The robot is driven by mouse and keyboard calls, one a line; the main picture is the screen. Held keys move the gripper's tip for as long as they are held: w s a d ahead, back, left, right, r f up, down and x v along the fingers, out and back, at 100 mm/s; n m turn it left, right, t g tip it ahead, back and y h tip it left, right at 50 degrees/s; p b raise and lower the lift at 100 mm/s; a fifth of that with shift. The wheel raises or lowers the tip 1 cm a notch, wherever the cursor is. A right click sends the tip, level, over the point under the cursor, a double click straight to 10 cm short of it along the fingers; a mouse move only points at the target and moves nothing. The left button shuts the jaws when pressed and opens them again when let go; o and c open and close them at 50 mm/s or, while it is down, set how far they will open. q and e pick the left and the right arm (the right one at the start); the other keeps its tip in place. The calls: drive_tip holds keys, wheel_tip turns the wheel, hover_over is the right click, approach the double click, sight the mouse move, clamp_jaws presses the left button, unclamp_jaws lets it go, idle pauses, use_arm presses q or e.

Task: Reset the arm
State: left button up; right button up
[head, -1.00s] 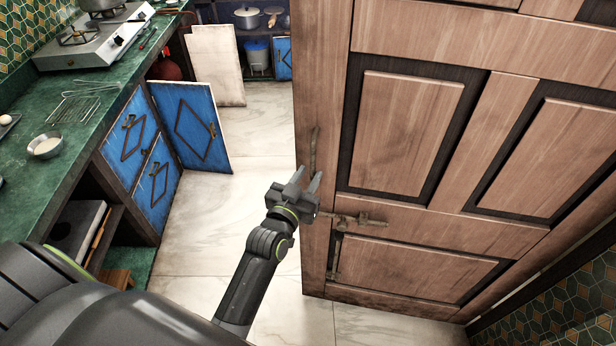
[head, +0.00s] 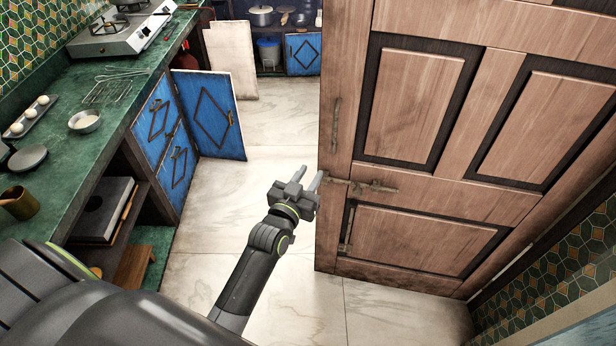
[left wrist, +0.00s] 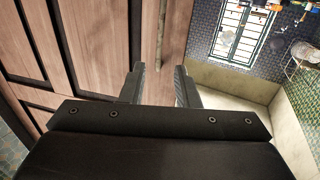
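My left arm reaches in from the lower left of the head view. Its gripper (head: 309,182) is held up in front of the left edge of a brown wooden door (head: 415,110). In the head view its fingers point up and right and stand apart. In the left wrist view the two fingers (left wrist: 160,85) are spread with nothing between them, and the door fills the left side. Whether the fingers touch the door is hard to tell; they look clear of it. My right gripper shows in neither view.
Pale floor tiles (head: 285,125) lie clear between counter and door.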

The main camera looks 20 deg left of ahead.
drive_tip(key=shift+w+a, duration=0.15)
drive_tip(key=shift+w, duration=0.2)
